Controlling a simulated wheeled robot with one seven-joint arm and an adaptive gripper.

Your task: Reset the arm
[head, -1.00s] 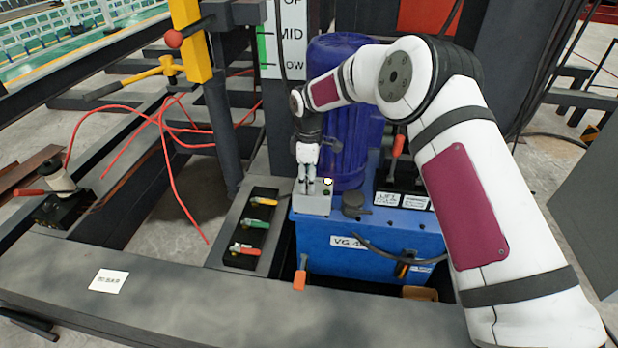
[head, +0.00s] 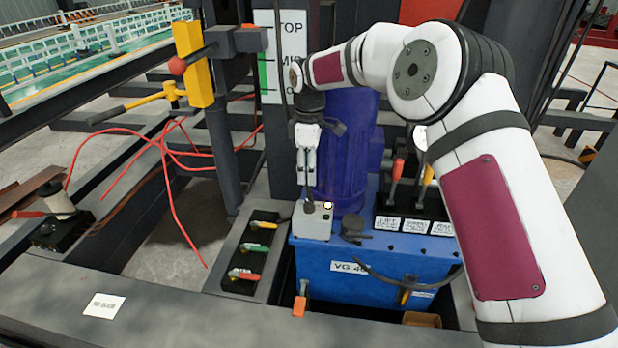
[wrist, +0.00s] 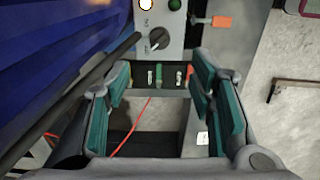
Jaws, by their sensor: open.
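My gripper (head: 307,183) is open and empty, pointing down just above a small grey control box (head: 311,222) on the blue power unit (head: 390,258). In the wrist view the two teal-padded fingers of my gripper (wrist: 163,72) stand wide apart with nothing between them. The box carries a dark rotary knob (wrist: 159,40), a white lamp (wrist: 146,4) and a green button (wrist: 175,4). The knob lies beyond the fingertips, apart from them. My white arm reaches in from the right, with its elbow raised.
A blue motor (head: 345,150) stands close behind my gripper. A valve block (head: 250,250) with yellow, green and red levers lies to the left. Red-handled levers (head: 396,170) stand to the right. A dark beam (head: 190,325) crosses the front, and a yellow post (head: 193,65) stands at the left.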

